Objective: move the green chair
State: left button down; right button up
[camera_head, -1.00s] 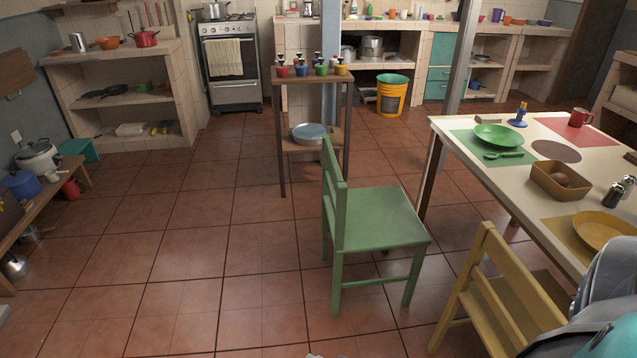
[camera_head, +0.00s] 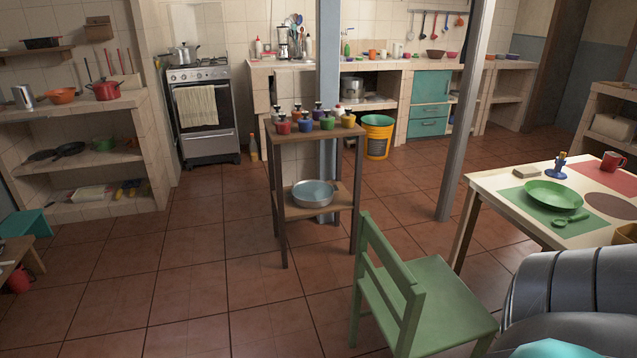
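The green chair (camera_head: 432,303) stands upright on the tiled floor at the lower right of the head view. Its slatted backrest is on the left and its seat extends right, toward the table. The lower legs run past the bottom edge of the picture. A grey rounded part of my own body covers the lower right corner, close to the seat in the picture. Neither of my grippers shows, so nothing can be told of their hold.
A dining table (camera_head: 482,188) with a green plate (camera_head: 553,195) stands right of the chair. A small wooden stand (camera_head: 325,208) with several coloured jars is just behind it, near a grey column (camera_head: 463,110). The floor (camera_head: 190,275) to the left is clear.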

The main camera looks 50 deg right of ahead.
aim_at(421, 308)
jog(key=i+z, duration=0.3)
jog(key=i, duration=0.35)
jog(key=i+j+z, duration=0.15)
jog(key=i+z, duration=0.15)
jog(key=i, duration=0.3)
jog(key=i+z, duration=0.3)
jog(key=i, duration=0.3)
jog(key=i+z, duration=0.35)
jog(key=i, duration=0.3)
jog(key=i+u, duration=0.1)
jog(key=i, duration=0.4)
jog(key=i+l, duration=0.2)
jog(key=i, duration=0.35)
jog(key=u, duration=7.55)
